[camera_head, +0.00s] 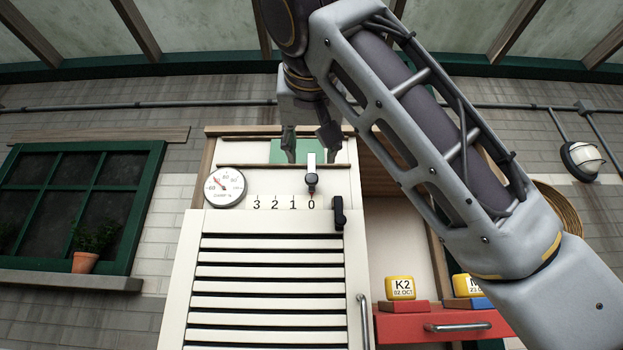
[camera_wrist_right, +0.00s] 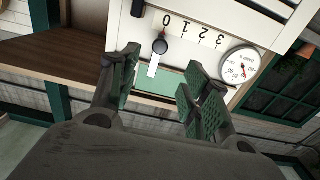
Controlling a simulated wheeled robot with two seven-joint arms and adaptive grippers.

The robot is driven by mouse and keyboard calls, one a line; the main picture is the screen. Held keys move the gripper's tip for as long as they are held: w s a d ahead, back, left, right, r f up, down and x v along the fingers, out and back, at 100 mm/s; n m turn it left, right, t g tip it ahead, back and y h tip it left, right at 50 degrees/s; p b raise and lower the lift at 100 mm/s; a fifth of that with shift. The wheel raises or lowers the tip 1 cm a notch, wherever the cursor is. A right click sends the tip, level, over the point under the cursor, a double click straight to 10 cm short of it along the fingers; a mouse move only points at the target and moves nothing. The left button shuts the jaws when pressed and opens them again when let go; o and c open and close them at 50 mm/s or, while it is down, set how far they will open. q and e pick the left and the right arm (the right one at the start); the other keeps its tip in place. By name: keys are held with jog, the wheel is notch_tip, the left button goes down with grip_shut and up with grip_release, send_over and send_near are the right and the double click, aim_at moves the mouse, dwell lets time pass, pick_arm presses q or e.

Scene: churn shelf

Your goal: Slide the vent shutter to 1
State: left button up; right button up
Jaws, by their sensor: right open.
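The vent shutter's dark round knob (camera_head: 311,179), with a white upright tab (camera_head: 311,159) above it, stands over the 0 of the printed scale (camera_head: 284,203). The scale reads 3, 2, 1, 0 from left to right. In the right wrist view the knob (camera_wrist_right: 160,46) and its tab lie ahead, between the lines of the two fingers. My right gripper (camera_head: 309,146) is open, with its fingers apart on either side of the tab in the picture. I cannot tell any contact. A green panel (camera_head: 284,152) shows behind the fingers. My left gripper is not in view.
A round dial (camera_head: 225,187) is left of the scale. Yellow K2 block (camera_head: 400,287) and red drawer (camera_head: 440,325) are at lower right.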

aim_at(312, 177)
jog(key=w+p, duration=0.4)
jog(key=w, duration=0.9)
jog(key=shift+w+p, duration=0.2)
jog(key=shift+p, duration=0.15)
jog(key=shift+c, duration=0.3)
grip_shut()
